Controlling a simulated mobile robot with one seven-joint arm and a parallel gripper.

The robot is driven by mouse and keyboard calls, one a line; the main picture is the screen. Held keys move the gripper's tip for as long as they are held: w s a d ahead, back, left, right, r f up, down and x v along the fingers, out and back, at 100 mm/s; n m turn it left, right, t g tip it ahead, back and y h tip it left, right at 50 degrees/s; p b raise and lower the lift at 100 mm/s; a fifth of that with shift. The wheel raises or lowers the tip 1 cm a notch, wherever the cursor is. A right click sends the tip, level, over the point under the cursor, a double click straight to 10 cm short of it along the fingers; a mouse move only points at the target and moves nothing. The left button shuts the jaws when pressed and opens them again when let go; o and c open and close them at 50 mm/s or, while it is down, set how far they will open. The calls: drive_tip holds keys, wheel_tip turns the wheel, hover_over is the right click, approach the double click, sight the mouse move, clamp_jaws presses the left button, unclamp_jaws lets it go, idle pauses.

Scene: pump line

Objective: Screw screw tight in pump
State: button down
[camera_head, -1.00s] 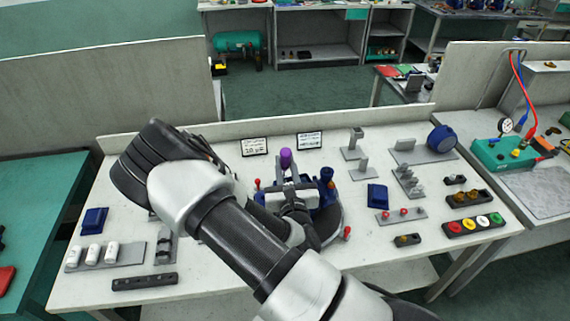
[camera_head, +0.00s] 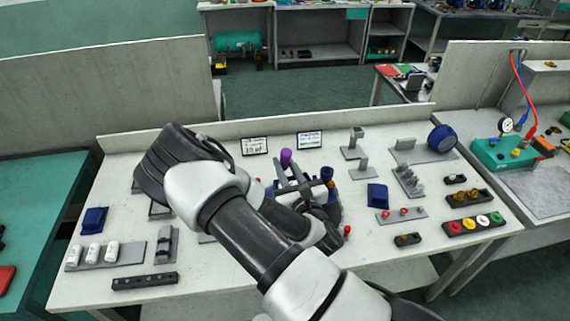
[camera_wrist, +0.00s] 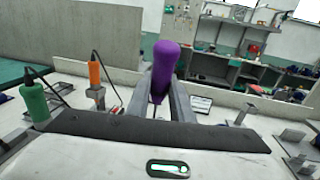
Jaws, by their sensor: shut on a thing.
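The blue pump (camera_head: 328,192) is beside and below my gripper, largely covered by my arm. The tool's tip and the screw it may meet are hidden, so I cannot tell whether they touch.
A small red-topped part (camera_head: 346,231) lies right of the pump. A blue block (camera_head: 377,195) and grey fixtures (camera_head: 407,181) stand further right. Green (camera_wrist: 34,102) and orange (camera_wrist: 96,76) tool handles stand left in the wrist view. Two signs (camera_head: 309,140) stand behind.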

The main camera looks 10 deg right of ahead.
drive_tip(key=shift+s, duration=0.15)
drive_tip(key=shift+f, duration=0.5)
idle(0.8)
drive_tip(key=shift+a, duration=0.1)
drive_tip(key=m+h, duration=0.2)
drive_tip(key=h, duration=0.1)
drive_tip(key=shift+a, duration=0.15)
drive_tip(key=shift+d+m+h, duration=0.2)
drive_tip(key=shift+m+h, duration=1.1)
drive_tip(key=shift+h, duration=0.8)
drive_tip(key=shift+a+m+g+h, duration=0.1)
drive_tip(key=shift+m+g+h, duration=0.35)
drive_tip(key=shift+h, duration=0.25)
drive_tip(key=m+g+h, duration=0.1)
drive_tip(key=m+h, duration=0.1)
drive_tip(key=h, duration=0.1)
drive_tip(key=shift+m+b, duration=0.25)
drive_tip(key=shift+b, duration=0.15)
drive_tip(key=shift+m+g+h, duration=0.6)
drive_tip(key=shift+g+h, duration=0.15)
drive_tip(key=shift+h, duration=0.25)
